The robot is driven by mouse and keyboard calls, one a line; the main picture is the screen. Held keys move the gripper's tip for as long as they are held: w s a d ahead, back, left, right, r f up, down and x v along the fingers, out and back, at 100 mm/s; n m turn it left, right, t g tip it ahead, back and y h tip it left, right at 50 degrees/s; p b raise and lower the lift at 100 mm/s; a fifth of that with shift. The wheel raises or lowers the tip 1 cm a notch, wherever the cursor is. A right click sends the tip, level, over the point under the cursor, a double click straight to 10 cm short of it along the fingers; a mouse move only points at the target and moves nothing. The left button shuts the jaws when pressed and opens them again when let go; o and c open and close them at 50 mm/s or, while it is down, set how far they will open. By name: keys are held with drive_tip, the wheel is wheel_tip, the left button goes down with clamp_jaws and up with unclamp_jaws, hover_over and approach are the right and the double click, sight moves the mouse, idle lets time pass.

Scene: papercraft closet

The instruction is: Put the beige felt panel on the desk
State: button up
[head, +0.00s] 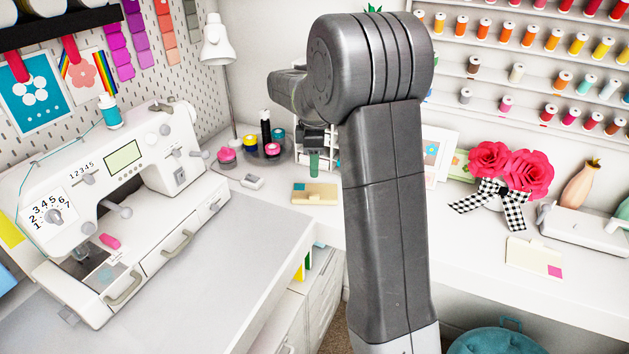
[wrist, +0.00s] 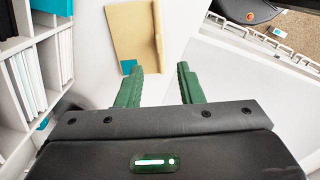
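A flat tan-beige panel (head: 315,193) with a small teal corner lies on the white desk (head: 270,205) in the middle of the head view. In the wrist view the panel (wrist: 132,30) lies just beyond my fingertips, its teal square nearest the left finger. A paler cream panel (head: 533,256) with a pink corner lies on the desk at the right. My gripper (head: 314,163) hangs over the desk just behind the tan panel. In the wrist view its green fingers (wrist: 163,75) are apart with nothing between them. Whether a finger touches the panel I cannot tell.
A sewing machine (head: 130,190) fills the left side. Spools and tape rolls stand on a dark tray (head: 258,152) behind. A white organizer (wrist: 30,75) is close left of my gripper. Red flowers (head: 510,170) stand at the right. The front left desktop is clear.

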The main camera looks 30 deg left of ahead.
drive_tip(key=shift+r, duration=1.35)
